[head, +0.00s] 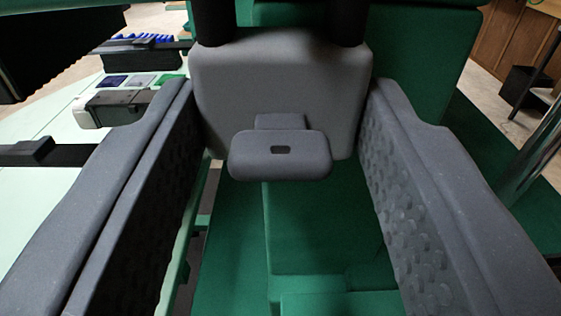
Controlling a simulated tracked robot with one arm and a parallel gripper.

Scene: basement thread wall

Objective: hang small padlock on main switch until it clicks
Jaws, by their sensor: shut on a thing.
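The small padlock (282,72) has a rounded grey body and two dark shackle legs that rise out of the top of the head view. A grey piece with a small dark slot projects from its lower side. My gripper (284,100) is shut on the padlock, with a textured finger pad at each side of its body. The top of the shackle is cut off, so I cannot tell whether it is open or around anything. I cannot make out the main switch.
Green panels and blocks (320,240) lie behind and below the padlock. At left is a pale surface (50,215) with a grey box (112,104) and a row of blue pieces (145,40). At right are a metal pole (535,155) and a dark box (522,92).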

